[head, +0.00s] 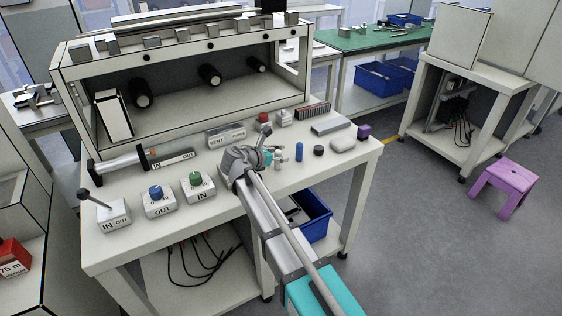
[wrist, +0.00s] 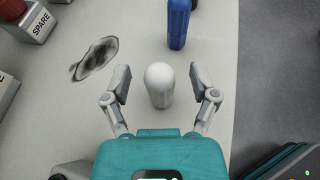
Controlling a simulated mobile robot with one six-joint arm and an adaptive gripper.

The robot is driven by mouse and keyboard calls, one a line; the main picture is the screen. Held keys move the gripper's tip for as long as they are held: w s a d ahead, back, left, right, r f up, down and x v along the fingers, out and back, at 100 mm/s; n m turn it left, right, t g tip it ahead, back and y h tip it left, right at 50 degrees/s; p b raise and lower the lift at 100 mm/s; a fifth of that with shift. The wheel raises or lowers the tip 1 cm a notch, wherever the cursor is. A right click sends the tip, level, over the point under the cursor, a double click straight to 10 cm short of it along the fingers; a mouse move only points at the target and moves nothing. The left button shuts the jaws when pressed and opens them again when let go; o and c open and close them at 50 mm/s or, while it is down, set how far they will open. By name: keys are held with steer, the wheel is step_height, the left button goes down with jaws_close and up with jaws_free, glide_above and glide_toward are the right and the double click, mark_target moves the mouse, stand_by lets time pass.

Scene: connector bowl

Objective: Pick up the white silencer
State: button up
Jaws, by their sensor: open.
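The white silencer (wrist: 159,88) is a small pale cylinder with a rounded top, in the middle of the wrist view. It stands on the bench top between the two fingers of my gripper (wrist: 160,76). The fingers are open, one on each side, with a visible gap to the silencer. In the head view my gripper (head: 276,155) is over the front middle of the bench, and I cannot clearly tell the silencer from the pale fingers there.
A blue cylinder (wrist: 179,22) stands just beyond the silencer; it also shows in the head view (head: 299,152), beside a black round piece (head: 319,151). Labelled boxes with blue (head: 157,199) and green (head: 199,186) tops stand left. A dark smudgy patch (wrist: 96,58) lies left of my fingers.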

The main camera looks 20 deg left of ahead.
steer(key=c, duration=1)
steer(key=shift+r, duration=0.15)
steer(key=shift+c, duration=0.2)
steer(key=shift+r+p, duration=0.95)
steer(key=shift+p, duration=0.15)
steer(key=s+a+r+p, duration=0.2)
steer(key=s+r+p, duration=0.8)
steer(key=s, duration=0.4)
steer(key=shift+a+r+p, duration=0.35)
steer(key=shift+r+p, duration=0.05)
steer(key=shift+w, duration=0.1)
